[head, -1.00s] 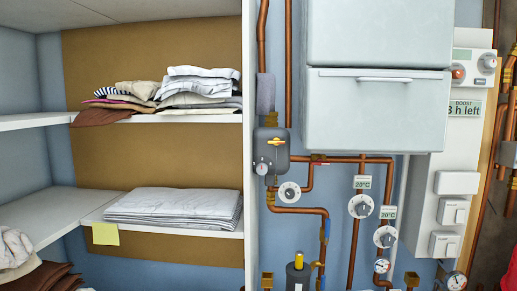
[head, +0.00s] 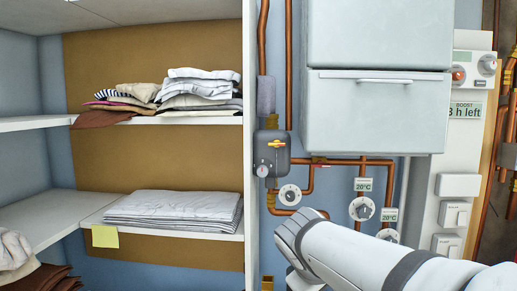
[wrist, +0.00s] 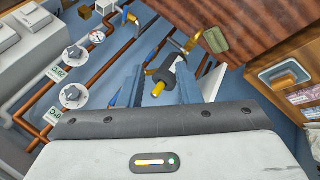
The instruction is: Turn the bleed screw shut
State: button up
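A dark cylindrical fitting with a yellow-brass tip (wrist: 158,89), possibly the bleed screw, shows in the wrist view beyond my gripper (wrist: 172,80). My gripper's two blue-grey fingers look spread on either side of it, with a gap between them. I cannot tell how far the fitting is from the fingertips; nothing looks gripped. In the head view my pale arm covers the lower pipework where this fitting stands, and the fingers are hidden.
Copper pipes (head: 338,161) run across the blue wall with several round dials (head: 361,209). A white control panel (head: 465,150) is at right and a pale cabinet (head: 375,105) above. Shelves with folded linen (head: 172,207) stand at left. A green tag-like piece (wrist: 215,40) is beyond my fingers.

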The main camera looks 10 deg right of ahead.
jog(key=w+a+r+n+t+h, duration=0.3)
jog(key=w+r+n+t, duration=0.1)
jog(key=w+r, duration=0.75)
jog(key=n+t+h, duration=0.3)
jog(key=t, duration=0.3)
send_near(275, 145)
jog(key=w, duration=0.2)
jog(key=x, duration=0.2)
jog(key=p+x, duration=0.1)
jog(key=x, duration=0.1)
jog(key=d+x, duration=0.1)
jog(key=x, duration=0.2)
jog(key=shift+s+r, duration=0.15)
jog(key=shift+s, duration=0.15)
jog(key=shift+c, duration=0.3)
grip_shut()
